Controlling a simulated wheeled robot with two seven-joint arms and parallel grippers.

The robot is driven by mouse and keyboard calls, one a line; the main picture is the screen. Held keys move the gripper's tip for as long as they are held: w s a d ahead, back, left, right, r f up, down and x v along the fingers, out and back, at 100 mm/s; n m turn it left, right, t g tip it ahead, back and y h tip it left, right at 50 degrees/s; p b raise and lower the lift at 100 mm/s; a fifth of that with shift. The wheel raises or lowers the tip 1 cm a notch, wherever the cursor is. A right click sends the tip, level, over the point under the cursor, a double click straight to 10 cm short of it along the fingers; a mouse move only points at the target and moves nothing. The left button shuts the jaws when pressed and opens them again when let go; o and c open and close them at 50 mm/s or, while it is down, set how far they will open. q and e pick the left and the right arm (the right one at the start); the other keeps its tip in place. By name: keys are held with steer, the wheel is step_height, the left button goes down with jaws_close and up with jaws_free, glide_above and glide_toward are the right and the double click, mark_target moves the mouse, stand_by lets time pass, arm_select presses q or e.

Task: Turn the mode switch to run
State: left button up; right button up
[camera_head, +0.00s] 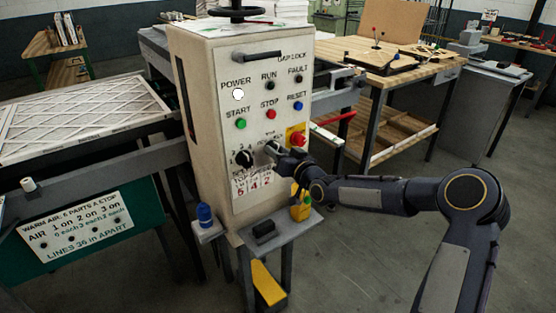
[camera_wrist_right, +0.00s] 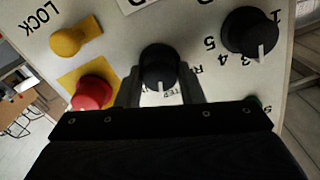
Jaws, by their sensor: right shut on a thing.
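The mode switch is a black knob (camera_wrist_right: 158,62) on the pale front panel of the control cabinet (camera_head: 212,140). My right gripper (camera_head: 275,150) is at the panel, and in the wrist view its two fingers (camera_wrist_right: 160,92) are shut on the knob from both sides. The wrist picture is upside down. The knob's white pointer mark points down in it, near a partly hidden label that seems to read STEP. A label starting with R, partly covered, is to the right of the knob. My left gripper is in neither view.
A numbered black dial (camera_head: 244,158) sits left of the switch. A red button (camera_head: 298,138) on a yellow plate is close on the right, with a yellow lock part (camera_wrist_right: 76,38) near it. The power lamp (camera_head: 238,94) is white; the run lamp (camera_head: 270,86) is dark.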

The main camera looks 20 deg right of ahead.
steer(key=shift+m+b, duration=2)
steer(key=shift+m, duration=0.6)
steer(key=o, duration=0.9)
steer(key=shift+o, duration=0.2)
steer(key=b+v, duration=0.1)
steer(key=v, duration=0.6)
steer(key=shift+s+d, duration=0.15)
steer(key=shift+s, duration=0.2)
